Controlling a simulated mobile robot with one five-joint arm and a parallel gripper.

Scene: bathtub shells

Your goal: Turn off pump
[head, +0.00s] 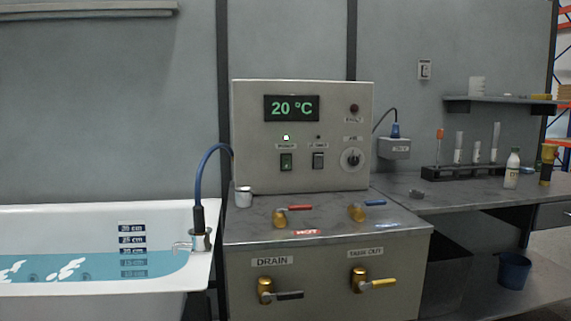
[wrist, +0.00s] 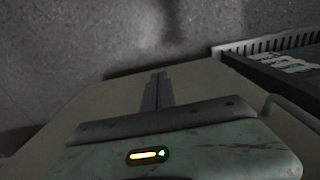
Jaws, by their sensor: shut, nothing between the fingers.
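The grey control panel (head: 248,120) stands at mid picture in the head view, with a green "20 °C" display (head: 291,108). The small labels are too blurred to read, so I cannot tell which switch is the pump's. My gripper (wrist: 157,78) shows only in the wrist view, its fingers together and empty. No panel switch shows there.
A round knob (head: 352,159) and a dark red lamp (head: 354,108) sit at the panel's right. Valves with red, blue, black and yellow handles are on the cabinet (head: 330,240) below. A white bathtub (head: 100,217) with blue water is left; a bench (head: 460,188) with tubes is right.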

